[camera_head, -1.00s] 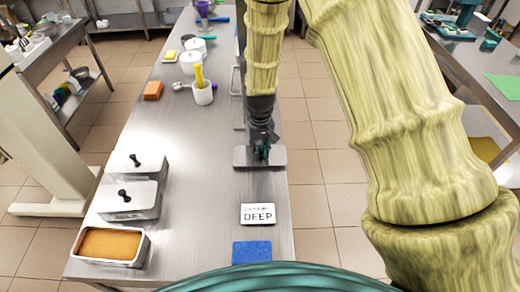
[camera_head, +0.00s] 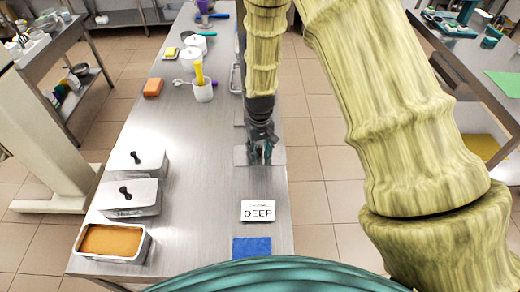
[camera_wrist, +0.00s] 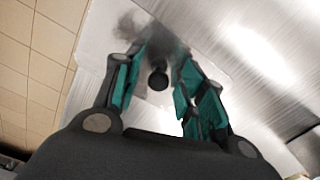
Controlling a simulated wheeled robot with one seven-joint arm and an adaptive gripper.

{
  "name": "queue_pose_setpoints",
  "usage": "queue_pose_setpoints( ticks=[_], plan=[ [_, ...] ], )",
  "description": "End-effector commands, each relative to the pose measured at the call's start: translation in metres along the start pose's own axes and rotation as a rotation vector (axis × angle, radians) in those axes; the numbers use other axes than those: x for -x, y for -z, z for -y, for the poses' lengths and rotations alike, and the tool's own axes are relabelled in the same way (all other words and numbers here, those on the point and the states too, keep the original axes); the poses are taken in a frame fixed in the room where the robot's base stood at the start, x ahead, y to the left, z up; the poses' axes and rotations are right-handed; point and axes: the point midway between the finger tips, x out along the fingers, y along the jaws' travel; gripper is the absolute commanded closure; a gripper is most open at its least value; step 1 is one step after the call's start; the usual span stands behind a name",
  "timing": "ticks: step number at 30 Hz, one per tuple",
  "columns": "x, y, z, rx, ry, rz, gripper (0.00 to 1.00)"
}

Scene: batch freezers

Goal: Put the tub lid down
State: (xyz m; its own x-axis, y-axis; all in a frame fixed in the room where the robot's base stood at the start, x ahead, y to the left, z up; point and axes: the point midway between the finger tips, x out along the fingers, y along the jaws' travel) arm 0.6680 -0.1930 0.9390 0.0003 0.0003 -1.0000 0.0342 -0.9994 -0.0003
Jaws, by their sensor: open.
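The tub lid (camera_head: 243,157) is a flat metal plate lying on the steel table near its right edge, below my gripper. Its black knob (camera_wrist: 158,79) shows between the fingers in the wrist view. My gripper (camera_head: 261,160) points down over the lid. Its teal fingers, also in the wrist view (camera_wrist: 160,75), are spread apart on either side of the knob. An open metal tub (camera_head: 145,250) with orange-brown contents stands at the front left of the table. Two tubs with knobbed lids (camera_head: 150,187) (camera_head: 152,160) stand behind it.
A "DEEP" sign (camera_head: 257,211) and a blue cloth (camera_head: 251,248) lie in front of the lid. A white pot (camera_head: 202,92) with a yellow item, an orange block (camera_head: 153,87) and white canisters (camera_head: 190,60) stand farther back. The table's middle is clear.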

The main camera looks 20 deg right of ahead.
Motion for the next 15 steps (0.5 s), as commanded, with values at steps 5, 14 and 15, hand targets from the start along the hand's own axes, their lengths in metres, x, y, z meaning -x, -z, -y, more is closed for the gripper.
queue_pose_setpoints(
  ticks=[5, 14, 15],
  plan=[
    [0.004, 0.000, 0.000, 0.000, 0.000, -0.001, 0.59],
    [0.029, 0.001, 0.000, 0.000, 0.000, -0.003, 0.59],
    [0.033, 0.001, 0.000, 0.000, 0.000, -0.003, 0.59]
  ],
)
